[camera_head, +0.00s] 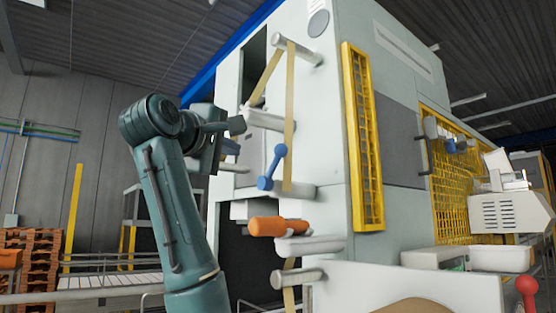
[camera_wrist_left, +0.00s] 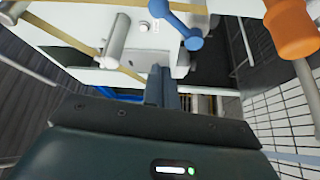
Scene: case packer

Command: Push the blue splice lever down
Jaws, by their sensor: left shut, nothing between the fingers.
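The blue splice lever (camera_head: 272,168) is on the white machine's face, beside the tan tape strip. It slants, with its upper end to the right and its lower end to the left, and has a round knob at each end. It also shows at the top of the left wrist view (camera_wrist_left: 176,24). My left gripper (camera_head: 238,126) is shut and empty, up and left of the lever and apart from it. Its closed fingers show in the left wrist view (camera_wrist_left: 161,82), with a gap to the lever. My right gripper is in neither view.
White rollers (camera_head: 297,49) and a tan tape strip (camera_head: 289,115) stand out around the lever. An orange roll (camera_head: 279,227) sits below it. A yellow guard (camera_head: 363,140) covers the machine's corner. Conveyor rails (camera_head: 100,282) run at lower left.

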